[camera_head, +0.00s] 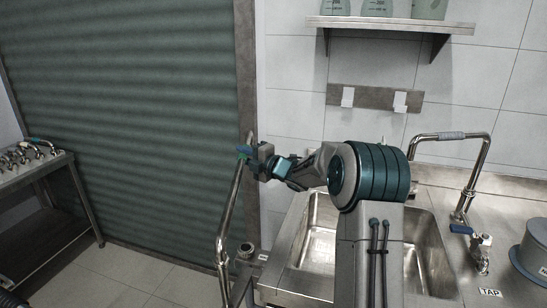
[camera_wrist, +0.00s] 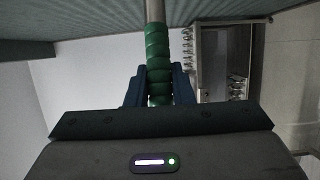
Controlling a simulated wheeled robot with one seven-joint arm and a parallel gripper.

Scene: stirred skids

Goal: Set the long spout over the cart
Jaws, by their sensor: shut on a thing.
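A long metal spout (camera_head: 231,205) rises steeply at the left end of the sink counter, in front of the shutter. My gripper (camera_head: 246,153) is shut on its green ribbed grip near the upper end. The wrist view shows the dark blue fingers of my gripper (camera_wrist: 160,88) on both sides of the green grip on the spout (camera_wrist: 157,50). A metal cart (camera_head: 62,168) stands at the far left, with several taps on its top. It also shows in the wrist view (camera_wrist: 211,60), to the right of the spout. The spout stands apart from the cart.
A second bent spout (camera_head: 487,160) with a grey grip stands on the counter at the right. Near it are a blue-handled tap (camera_head: 477,245) and a grey pot (camera_head: 533,250). The sink (camera_head: 315,245) lies below my arm. Open floor (camera_head: 125,275) lies between cart and counter.

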